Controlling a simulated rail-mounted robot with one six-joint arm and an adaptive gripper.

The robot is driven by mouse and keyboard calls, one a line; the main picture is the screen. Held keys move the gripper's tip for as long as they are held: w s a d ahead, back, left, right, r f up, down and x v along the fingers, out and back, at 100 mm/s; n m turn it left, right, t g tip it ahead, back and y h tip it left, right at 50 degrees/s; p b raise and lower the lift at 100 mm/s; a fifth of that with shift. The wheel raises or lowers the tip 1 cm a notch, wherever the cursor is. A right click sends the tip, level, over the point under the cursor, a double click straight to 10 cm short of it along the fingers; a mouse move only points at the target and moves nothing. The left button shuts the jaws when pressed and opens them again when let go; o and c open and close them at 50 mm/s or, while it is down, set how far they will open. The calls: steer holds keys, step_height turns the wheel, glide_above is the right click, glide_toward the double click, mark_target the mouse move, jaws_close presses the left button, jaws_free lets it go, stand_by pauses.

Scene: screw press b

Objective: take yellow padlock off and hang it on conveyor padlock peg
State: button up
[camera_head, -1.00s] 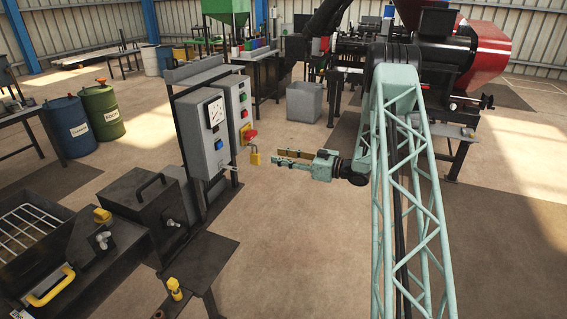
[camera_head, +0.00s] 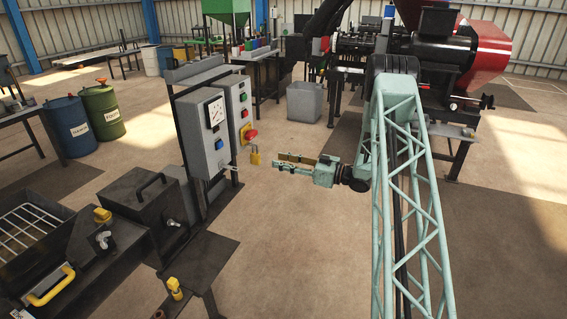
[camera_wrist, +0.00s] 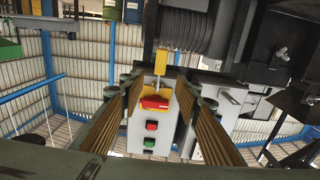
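The yellow padlock (camera_head: 256,158) hangs below the red switch (camera_head: 250,134) on the grey button box (camera_head: 236,108). My gripper (camera_head: 277,161) is to the right of the padlock, level with it, pointing at it with open, empty fingers. A small gap of floor shows between the fingertips and the padlock. In the wrist view, the padlock (camera_wrist: 161,62) and its shackle appear above the red switch (camera_wrist: 154,102), in line with the space between the two spread fingers (camera_wrist: 158,84). I cannot make out which part is the conveyor padlock peg.
A grey gauge box (camera_head: 205,132) stands left of the button box on a dark frame. Below are a dark machine with a yellow handle (camera_head: 50,288) and a small dark table with a yellow knob (camera_head: 174,288). Floor around my gripper is clear. A grey bin (camera_head: 304,102) stands behind.

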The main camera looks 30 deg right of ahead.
mark_target(255, 153)
steer(key=shift+b+x, duration=1)
steer(key=shift+x, duration=5.45)
steer(key=shift+c, duration=0.5)
steer(key=c, duration=0.9)
